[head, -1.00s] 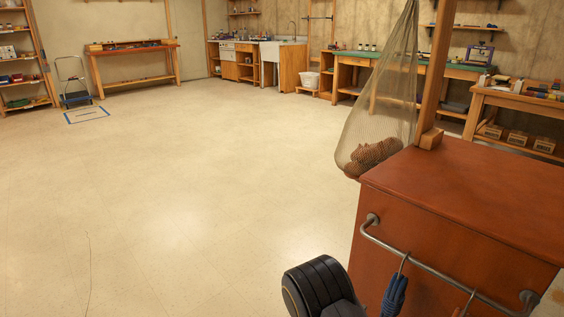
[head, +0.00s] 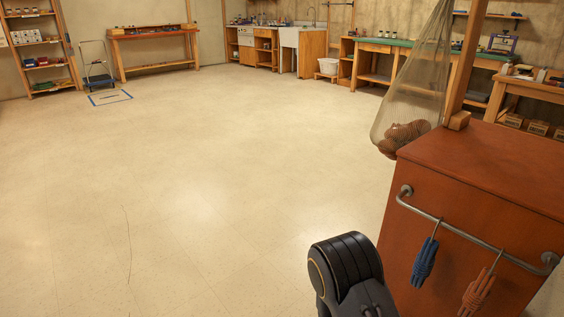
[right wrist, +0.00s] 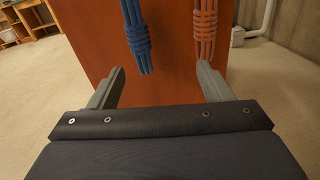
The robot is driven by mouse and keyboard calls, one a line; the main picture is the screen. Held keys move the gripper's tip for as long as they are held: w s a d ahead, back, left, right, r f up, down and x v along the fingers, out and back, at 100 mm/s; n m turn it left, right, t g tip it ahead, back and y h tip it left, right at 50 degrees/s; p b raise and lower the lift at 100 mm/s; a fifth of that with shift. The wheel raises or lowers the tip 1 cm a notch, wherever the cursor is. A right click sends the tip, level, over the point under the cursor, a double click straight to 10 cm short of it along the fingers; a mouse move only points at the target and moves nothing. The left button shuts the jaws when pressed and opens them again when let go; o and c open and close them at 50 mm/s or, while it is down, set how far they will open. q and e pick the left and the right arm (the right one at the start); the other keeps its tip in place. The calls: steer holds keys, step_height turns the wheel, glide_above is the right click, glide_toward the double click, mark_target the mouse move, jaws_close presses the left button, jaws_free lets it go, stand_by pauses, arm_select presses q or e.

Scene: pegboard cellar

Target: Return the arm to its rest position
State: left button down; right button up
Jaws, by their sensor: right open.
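My right gripper (right wrist: 157,84) is open in the right wrist view, its two grey fingers spread wide with nothing between them. It faces the side of the red-brown cabinet (right wrist: 180,88). A blue rope bundle (right wrist: 136,38) hangs above and between the fingers, and an orange rope bundle (right wrist: 204,30) hangs above the right finger. In the head view part of my right arm shows at the bottom, left of the cabinet (head: 420,225), but its gripper is not visible there. My left gripper is in neither view.
The blue rope (head: 424,262) and orange rope (head: 476,293) hang on hooks from a metal rail (head: 465,228) on the cabinet. A net bag (head: 412,95) with brown contents hangs by a wooden post (head: 466,65). The floor (head: 200,180) left of the cabinet is wide and clear.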

steer(key=s+d+r+m+g, duration=0.4)
steer(key=s+d+m+g, duration=0.2)
steer(key=s+m+g, duration=0.2)
steer(key=s+a+r+m+g+y, duration=0.1)
steer(key=s+a+r+m+y, duration=0.2)
steer(key=s+m+y, duration=0.35)
steer(key=s+a+r+m+g+y, duration=0.2)
steer(key=s+a+m+y, duration=0.1)
steer(key=s+m+y, duration=0.35)
steer(key=s+a+r+m+t+y, duration=0.1)
steer(key=a+r+m+t+y, duration=0.3)
steer(key=a+r+t+y, duration=0.3)
step_height(320, 180, up, 36)
steer(key=h+p, duration=0.1)
steer(key=p, duration=3.4)
steer(key=shift+s+r, duration=0.2)
steer(key=shift+r, duration=0.05)
steer(key=shift+a, duration=0.1)
